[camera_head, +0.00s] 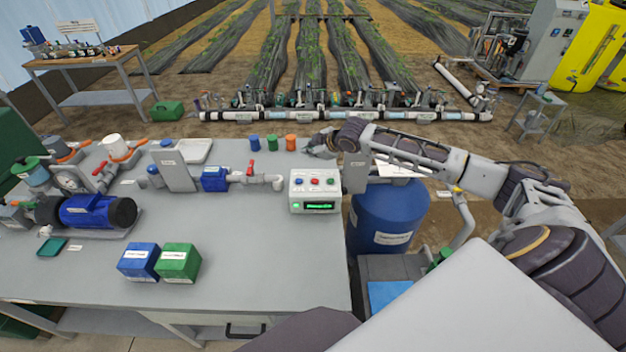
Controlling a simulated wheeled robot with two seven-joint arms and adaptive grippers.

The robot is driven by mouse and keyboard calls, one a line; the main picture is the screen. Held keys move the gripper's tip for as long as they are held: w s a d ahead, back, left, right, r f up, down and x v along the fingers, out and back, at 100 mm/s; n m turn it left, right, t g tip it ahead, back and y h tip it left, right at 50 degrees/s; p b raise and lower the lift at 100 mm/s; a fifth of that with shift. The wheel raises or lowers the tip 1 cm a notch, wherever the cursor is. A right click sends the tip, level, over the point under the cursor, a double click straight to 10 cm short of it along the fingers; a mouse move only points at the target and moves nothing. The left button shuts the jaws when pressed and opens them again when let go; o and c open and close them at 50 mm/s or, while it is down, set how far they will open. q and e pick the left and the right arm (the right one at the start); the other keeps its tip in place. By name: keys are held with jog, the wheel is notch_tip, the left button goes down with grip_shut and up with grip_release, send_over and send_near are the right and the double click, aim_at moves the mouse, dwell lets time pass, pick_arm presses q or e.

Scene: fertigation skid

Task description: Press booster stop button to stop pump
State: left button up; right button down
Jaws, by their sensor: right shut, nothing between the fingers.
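A small white control box (315,191) stands near the right edge of the grey bench. Its top carries a row of small coloured buttons, with a red button (315,182) in the middle, and its front has a lit green display (320,206). The button labels are too small to read. My right gripper (312,150) is shut and empty. In the picture it is just above and beyond the box, apart from the buttons. A blue pump (88,211) lies on the left of the bench. My left gripper is not in view.
Blue, green and orange caps (272,143) stand at the bench's back, left of my right gripper. A blue valve with piping (235,178) is left of the box. Blue and green boxes (158,262) sit nearer. A blue barrel (388,215) stands beyond the bench's right edge.

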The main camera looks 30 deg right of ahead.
jog(key=shift+s+d+f+n, duration=0.15)
jog(key=shift+s+f+n, duration=0.15)
jog(key=shift+s+n, duration=0.15)
dwell(0.3)
jog(key=shift+f, duration=0.1)
